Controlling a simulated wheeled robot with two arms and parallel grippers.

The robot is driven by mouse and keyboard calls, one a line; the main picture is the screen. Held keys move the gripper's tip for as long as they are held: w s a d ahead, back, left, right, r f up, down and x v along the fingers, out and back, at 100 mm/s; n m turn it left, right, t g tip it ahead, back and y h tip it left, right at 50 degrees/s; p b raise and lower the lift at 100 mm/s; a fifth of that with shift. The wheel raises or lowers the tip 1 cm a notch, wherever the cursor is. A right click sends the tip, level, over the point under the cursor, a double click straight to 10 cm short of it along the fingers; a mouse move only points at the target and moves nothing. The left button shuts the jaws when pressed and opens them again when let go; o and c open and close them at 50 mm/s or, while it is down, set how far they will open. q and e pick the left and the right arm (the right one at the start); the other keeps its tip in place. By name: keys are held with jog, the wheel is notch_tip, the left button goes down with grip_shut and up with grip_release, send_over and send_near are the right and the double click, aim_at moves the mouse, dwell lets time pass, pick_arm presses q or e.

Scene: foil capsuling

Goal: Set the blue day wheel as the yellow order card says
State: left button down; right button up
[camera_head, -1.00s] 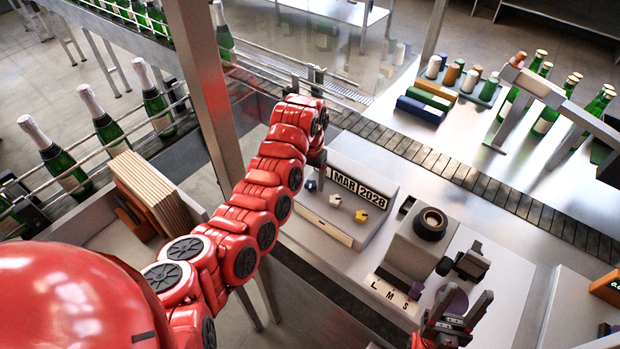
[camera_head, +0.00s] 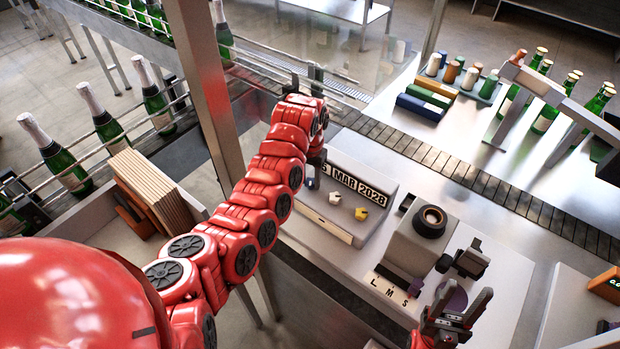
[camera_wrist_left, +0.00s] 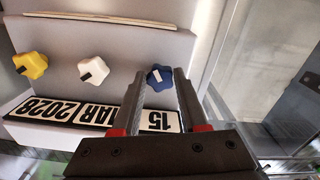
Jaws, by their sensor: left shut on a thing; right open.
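The blue day wheel (camera_wrist_left: 160,76) is a lobed knob with a white mark, on the sloping face of the grey date box (camera_head: 374,216). My left gripper (camera_wrist_left: 166,84) is shut on it in the left wrist view; in the head view my left gripper (camera_head: 316,168) largely hides the wheel. The day window (camera_wrist_left: 160,120) shows 15, upside down in the wrist view, beside MAR and 2028. A white wheel (camera_wrist_left: 92,69) and a yellow wheel (camera_wrist_left: 31,65) sit alongside. My right gripper (camera_head: 458,308) is open and empty. I cannot make out a yellow order card.
A grey device with a dark round top (camera_head: 430,222) and an L M S plate (camera_head: 391,288) stands right of the date box. A slatted conveyor (camera_head: 450,168) runs behind. Green bottles stand at left and back right.

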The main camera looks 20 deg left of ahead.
pick_arm(q)
jog(key=shift+f+n+b, duration=0.15)
jog(key=shift+n+b, duration=0.5)
jog(key=shift+n, duration=0.15)
jog(key=shift+d+n, duration=0.1)
jog(key=shift+n, duration=0.8)
jog(key=n, duration=0.3)
jog(key=shift+d, duration=0.1)
jog(key=n+p, duration=0.1)
jog(key=n, duration=0.8)
jog(key=shift+w, duration=0.1)
jog(key=shift+d+n, duration=0.1)
jog(key=shift+n, duration=2)
